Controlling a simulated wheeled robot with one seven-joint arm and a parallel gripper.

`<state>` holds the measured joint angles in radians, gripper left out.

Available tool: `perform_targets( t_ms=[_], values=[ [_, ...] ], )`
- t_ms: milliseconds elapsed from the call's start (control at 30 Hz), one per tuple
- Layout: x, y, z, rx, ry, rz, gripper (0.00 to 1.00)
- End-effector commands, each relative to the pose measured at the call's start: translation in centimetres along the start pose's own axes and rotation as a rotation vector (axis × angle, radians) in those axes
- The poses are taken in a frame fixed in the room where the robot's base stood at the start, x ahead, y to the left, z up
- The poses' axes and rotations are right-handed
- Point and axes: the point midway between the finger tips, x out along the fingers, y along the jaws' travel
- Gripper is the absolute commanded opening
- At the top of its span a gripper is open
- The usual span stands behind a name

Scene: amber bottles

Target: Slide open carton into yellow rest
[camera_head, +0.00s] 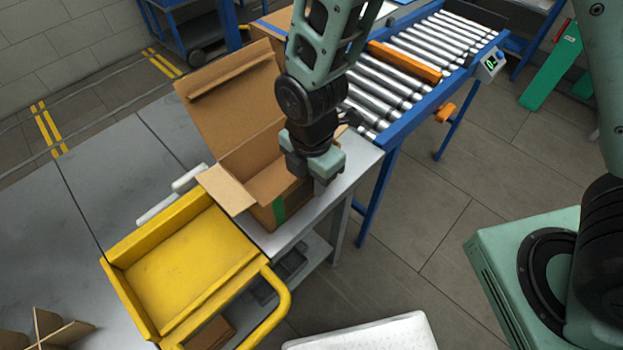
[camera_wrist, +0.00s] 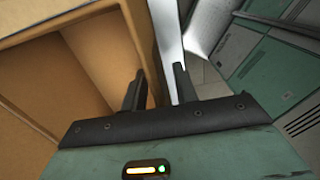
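The open brown carton (camera_head: 262,213) stands on the grey table with its flaps up and a green stripe on its near side. The yellow rest (camera_head: 185,262) is a shallow tray in front of it, to the lower left, and looks empty. My gripper (camera_head: 318,186) is at the carton's right side, pointing down. In the wrist view, my gripper's fingers (camera_wrist: 158,92) stand apart, one on the inner side of the carton wall (camera_wrist: 147,45) and one outside. A gap shows beside the wall; contact cannot be told.
The grey table (camera_head: 100,190) has a dividing seam and free room at left. A yellow tube handle (camera_head: 283,300) projects at the rest's front. A roller conveyor (camera_head: 410,65) is behind right. Cardboard dividers (camera_head: 45,328) stand lower left.

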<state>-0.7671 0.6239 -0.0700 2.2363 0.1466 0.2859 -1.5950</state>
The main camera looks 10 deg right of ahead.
Motion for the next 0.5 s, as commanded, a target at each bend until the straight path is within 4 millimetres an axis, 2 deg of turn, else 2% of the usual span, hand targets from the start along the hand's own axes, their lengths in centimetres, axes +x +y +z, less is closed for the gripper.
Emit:
perform_targets(
  t_ms=[167,467,500],
  values=[
    [1.15,-0.02,0.02,-0.001,0.0,-0.001,0.29],
    [1.29,0.01,0.02,0.0,0.0,0.001,0.29],
    [1.29,0.01,0.02,0.0,0.0,0.001,0.24]
  ],
)
